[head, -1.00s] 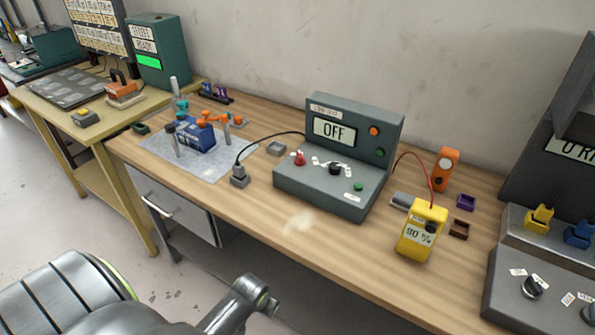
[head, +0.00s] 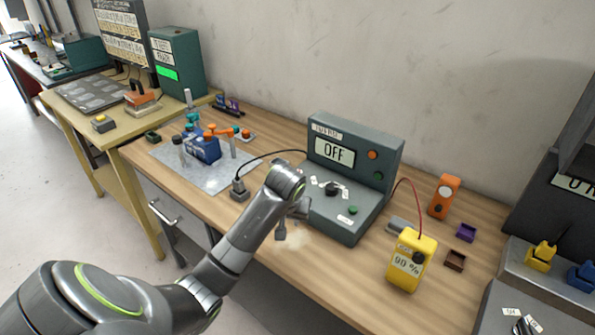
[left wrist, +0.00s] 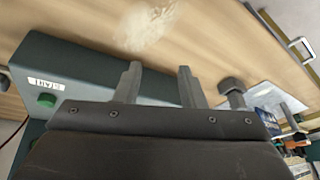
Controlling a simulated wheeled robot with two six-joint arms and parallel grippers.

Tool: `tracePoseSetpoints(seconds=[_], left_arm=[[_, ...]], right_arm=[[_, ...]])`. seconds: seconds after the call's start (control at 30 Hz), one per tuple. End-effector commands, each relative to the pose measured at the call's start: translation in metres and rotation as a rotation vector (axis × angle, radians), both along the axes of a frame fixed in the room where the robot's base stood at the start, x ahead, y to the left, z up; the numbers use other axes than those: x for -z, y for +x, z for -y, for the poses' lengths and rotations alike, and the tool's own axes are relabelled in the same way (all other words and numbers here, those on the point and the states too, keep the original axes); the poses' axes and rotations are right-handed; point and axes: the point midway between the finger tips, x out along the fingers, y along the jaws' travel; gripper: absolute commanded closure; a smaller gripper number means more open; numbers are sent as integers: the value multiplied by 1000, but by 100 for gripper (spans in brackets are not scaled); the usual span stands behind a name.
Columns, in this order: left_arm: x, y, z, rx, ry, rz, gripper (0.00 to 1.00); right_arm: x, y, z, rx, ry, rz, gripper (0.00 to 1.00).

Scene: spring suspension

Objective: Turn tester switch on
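The tester (head: 345,215) is a grey-green console on the wooden bench, with a screen (head: 334,151) reading OFF. Its front panel carries a black knob (head: 332,188) and a green button (head: 353,210). The red switch at the panel's left is hidden behind my left arm in the head view. My left gripper (head: 291,222) is at the tester's front left edge. In the left wrist view its two fingers (left wrist: 158,85) are apart with nothing between them, over the tester's body (left wrist: 75,70). Contact with the tester cannot be told. My right gripper is out of view.
A yellow meter (head: 411,262) reading 90 % stands right of the tester, with a red wire (head: 414,199). An orange device (head: 443,196) and small trays lie behind it.

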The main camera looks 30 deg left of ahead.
Motion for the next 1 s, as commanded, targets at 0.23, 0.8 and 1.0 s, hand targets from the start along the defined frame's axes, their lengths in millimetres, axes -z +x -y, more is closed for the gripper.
tracePoseSetpoints(seconds=[0.23,0.8,1.0], left_arm=[[-94,79,-20,-174,-26,45,64],[-151,122,-38,-315,-69,68,64],[-112,133,-48,-315,-69,67,64]], right_arm=[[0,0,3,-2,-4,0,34],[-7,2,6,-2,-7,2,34],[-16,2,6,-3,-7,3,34]])
